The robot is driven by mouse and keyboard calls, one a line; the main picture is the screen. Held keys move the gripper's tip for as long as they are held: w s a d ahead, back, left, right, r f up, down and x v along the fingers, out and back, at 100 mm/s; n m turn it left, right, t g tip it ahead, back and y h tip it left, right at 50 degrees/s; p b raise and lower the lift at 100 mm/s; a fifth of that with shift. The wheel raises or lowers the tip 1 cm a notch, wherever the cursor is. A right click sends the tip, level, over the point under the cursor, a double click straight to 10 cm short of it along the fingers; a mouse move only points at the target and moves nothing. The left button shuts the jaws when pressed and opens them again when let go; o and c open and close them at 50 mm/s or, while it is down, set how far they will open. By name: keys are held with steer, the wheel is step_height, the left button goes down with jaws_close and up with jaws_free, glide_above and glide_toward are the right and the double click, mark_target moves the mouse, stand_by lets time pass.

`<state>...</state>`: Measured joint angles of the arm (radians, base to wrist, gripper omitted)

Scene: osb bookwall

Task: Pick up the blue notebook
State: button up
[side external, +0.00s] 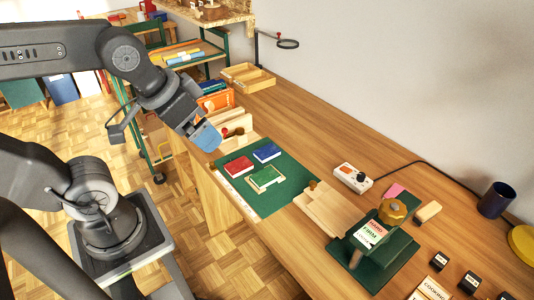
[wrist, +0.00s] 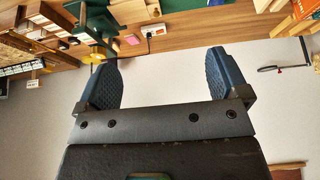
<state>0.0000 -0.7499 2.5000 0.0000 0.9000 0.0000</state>
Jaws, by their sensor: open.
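The blue notebook (side external: 266,152) lies flat on a green mat (side external: 283,196) on the wooden bench in the side view. A red notebook (side external: 239,166) lies to its left, and a green-and-cream book (side external: 266,179) lies in front of them. My gripper (side external: 207,137) is above the bench's left part, up and to the left of the blue notebook and clear of it. In the wrist view my gripper (wrist: 163,62) has its two blue fingers wide apart with nothing between them. I cannot make out the blue notebook in the wrist view.
A white power strip (side external: 353,178) and wooden boards (side external: 324,208) are right of the mat. A dark green press (side external: 373,250) stands at the front right. An orange box (side external: 214,101) and a wooden tray (side external: 248,77) are behind the gripper. The wall bounds the bench's back.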

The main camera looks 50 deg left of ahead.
steer(key=shift+o, duration=0.5)
steer(key=m+g, duration=0.6)
steer(key=m, duration=1.2)
glide_above(267, 151)
step_height(267, 151, down, 20)
step_height(267, 151, down, 13)
steer(key=shift+f, duration=0.15)
steer(key=c, duration=0.7)
